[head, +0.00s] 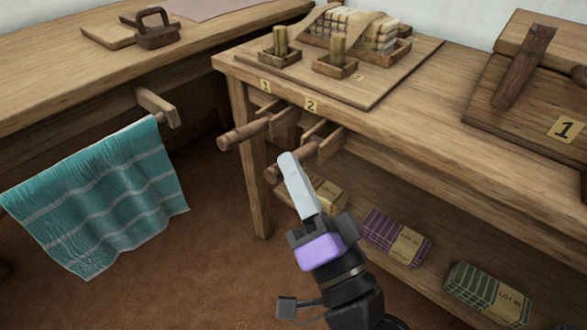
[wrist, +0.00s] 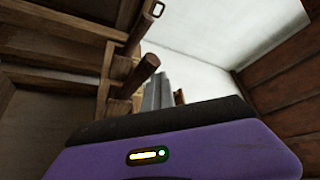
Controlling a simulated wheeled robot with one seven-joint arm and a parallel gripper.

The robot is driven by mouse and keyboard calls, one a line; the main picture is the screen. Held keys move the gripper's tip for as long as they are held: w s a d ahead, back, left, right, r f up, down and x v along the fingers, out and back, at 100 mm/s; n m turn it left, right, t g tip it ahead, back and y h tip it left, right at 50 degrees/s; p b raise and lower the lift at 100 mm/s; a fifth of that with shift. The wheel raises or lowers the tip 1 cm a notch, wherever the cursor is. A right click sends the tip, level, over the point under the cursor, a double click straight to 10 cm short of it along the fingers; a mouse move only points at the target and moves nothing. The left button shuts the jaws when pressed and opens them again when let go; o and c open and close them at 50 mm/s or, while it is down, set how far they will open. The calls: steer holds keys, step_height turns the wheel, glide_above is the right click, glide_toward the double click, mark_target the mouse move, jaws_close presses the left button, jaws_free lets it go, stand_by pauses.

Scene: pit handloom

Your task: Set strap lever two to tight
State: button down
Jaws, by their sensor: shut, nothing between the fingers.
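The lever under the number 2 label, lever two (head: 307,149), is a round wooden handle sticking out below the table edge. It also shows in the wrist view (wrist: 139,76), slanting up just left of the fingers. My gripper (head: 288,158) is shut and empty, its long grey fingers pointing up and overlapping lever two's handle in the head view. Its fingertips (wrist: 158,80) show beside the handle in the wrist view; I cannot tell whether they touch. Lever one (head: 243,132) sticks out similarly, left of lever two, under the number 1 label.
The loom table (head: 440,95) carries two pegs in small boxes and a strapped bundle (head: 352,30). Wrapped packs (head: 398,237) lie on the shelf below. A teal striped cloth (head: 100,195) hangs at the left. Open floor (head: 215,270) lies between.

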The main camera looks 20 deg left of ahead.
steer(key=shift+s+a+f+g, duration=0.1)
steer(key=shift+a+f+g, duration=0.05)
steer(key=shift+f, duration=0.25)
steer(key=shift+a+f+g, duration=0.1)
steer(key=shift+f+g, duration=0.05)
steer(key=shift+f, duration=0.2)
steer(key=r+b+v, duration=0.1)
steer(key=b+v, duration=0.1)
steer(key=v, duration=0.5)
steer(key=shift+s+d, duration=0.25)
steer(key=shift+d, duration=0.2)
